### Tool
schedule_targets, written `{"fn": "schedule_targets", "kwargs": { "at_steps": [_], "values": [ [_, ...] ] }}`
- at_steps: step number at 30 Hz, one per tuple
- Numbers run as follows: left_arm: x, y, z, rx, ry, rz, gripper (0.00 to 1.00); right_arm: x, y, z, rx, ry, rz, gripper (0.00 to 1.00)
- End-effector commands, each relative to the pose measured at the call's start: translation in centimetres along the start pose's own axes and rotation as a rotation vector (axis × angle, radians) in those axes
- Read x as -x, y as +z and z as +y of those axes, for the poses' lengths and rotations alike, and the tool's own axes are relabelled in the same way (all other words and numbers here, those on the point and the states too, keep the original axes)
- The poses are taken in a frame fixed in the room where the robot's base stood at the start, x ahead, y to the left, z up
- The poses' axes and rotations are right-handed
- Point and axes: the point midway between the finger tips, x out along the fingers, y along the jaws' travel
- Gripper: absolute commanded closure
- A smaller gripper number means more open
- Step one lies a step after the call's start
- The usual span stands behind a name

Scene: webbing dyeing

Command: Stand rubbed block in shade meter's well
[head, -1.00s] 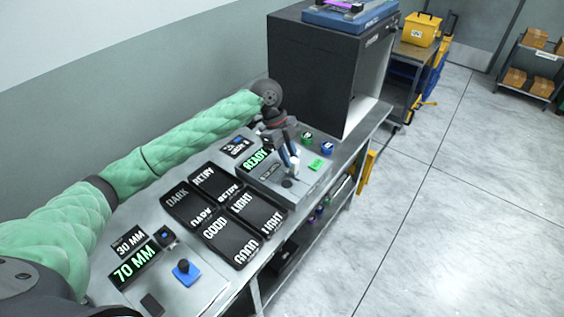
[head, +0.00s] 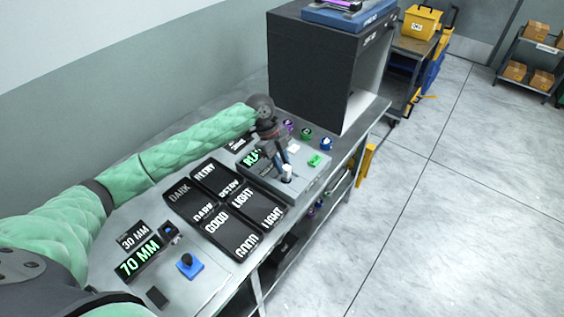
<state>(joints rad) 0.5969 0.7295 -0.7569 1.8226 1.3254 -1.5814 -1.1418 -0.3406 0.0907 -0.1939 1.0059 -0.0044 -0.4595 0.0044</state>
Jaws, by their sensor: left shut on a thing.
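The shade meter (head: 308,187) is a grey box on the bench with a lit green display, partly hidden by my arm. My left gripper (head: 284,164) points down over its top and is shut on the rubbed block (head: 287,174), a small whitish upright piece. The block's lower end is at the meter's well, which it now covers. I cannot tell how deep it sits in the well. My right gripper is out of view.
Dark trays (head: 231,238) labelled DARK, RETRY, LIGHT and GOOD lie left of the meter. A large black booth (head: 310,75) stands behind. A blue knobbed device (head: 187,264) sits at the near end.

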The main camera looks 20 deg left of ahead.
Motion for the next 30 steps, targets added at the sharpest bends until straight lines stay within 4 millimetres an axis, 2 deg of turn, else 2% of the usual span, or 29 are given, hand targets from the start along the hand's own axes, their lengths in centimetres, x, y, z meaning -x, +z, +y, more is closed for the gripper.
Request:
{"fn": "schedule_targets", "kwargs": {
  "at_steps": [4,5,8,20,22,24,30],
  "values": [
    [-0.3,0.1,0.0,0.0,0.0,0.0,1.0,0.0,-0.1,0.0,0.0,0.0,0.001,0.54],
    [-0.3,0.1,0.0,0.0,0.0,0.0,0.77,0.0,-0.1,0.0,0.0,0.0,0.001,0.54],
    [-0.2,0.1,0.0,0.0,0.0,0.0,0.57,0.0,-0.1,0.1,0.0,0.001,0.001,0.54],
    [0.3,0.0,-0.1,0.0,-0.001,0.0,0.57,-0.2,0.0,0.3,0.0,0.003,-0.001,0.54],
    [0.9,0.1,-0.1,-0.001,-0.002,0.0,0.57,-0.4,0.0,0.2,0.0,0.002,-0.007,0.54],
    [1.9,0.1,-0.1,-0.001,-0.002,-0.001,0.57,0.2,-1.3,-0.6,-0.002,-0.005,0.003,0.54],
    [5.5,0.1,-0.1,-0.001,-0.003,-0.001,0.57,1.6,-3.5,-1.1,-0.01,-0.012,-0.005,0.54]
  ]
}}
